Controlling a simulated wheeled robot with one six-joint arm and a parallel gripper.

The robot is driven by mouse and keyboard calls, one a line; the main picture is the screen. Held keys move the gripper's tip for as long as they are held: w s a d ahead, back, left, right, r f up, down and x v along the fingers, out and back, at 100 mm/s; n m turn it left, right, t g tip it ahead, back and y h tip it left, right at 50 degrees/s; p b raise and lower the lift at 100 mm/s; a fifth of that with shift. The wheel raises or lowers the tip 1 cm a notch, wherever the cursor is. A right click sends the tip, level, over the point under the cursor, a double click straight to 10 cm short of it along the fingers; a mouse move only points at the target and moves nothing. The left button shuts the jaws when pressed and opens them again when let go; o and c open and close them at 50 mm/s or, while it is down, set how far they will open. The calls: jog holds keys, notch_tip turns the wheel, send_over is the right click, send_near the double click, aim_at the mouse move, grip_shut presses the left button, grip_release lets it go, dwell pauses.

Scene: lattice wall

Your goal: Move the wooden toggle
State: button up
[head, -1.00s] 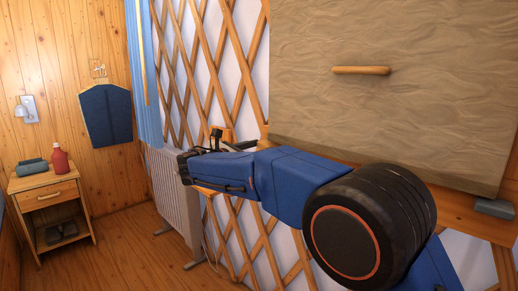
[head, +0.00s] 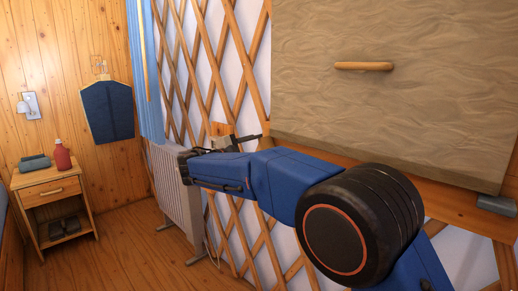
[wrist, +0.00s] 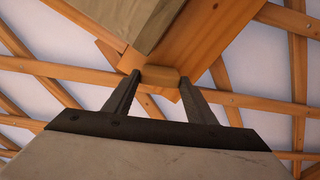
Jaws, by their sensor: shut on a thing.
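The wooden toggle (wrist: 161,76) is a small pale wooden block, seen in the wrist view beside a plank corner. My gripper (wrist: 160,84) has its two dark fingers on either side of the toggle and is shut on it. In the head view my gripper (head: 236,143) reaches toward the lattice wall just left of the lower left corner of the big panel (head: 420,115). The toggle cannot be made out clearly there, as my gripper and the panel edge crowd that spot.
The panel carries a round wooden handle (head: 364,66) and has a wooden ledge (head: 455,211) below it. The lattice wall (head: 205,60) runs behind my arm. A white radiator (head: 173,190) stands to the left, and a nightstand (head: 50,188) farther left. Floor between them is clear.

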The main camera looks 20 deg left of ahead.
jog(key=m, duration=0.4)
jog(key=shift+w+a+f+m, duration=0.2)
jog(key=shift+a+m, duration=0.1)
jog(key=shift+a, duration=0.1)
dwell(0.4)
jog(key=o, duration=1.1)
jog(key=shift+s, duration=0.1)
jog(key=v, duration=1.7)
jog(key=shift+s+a, duration=0.15)
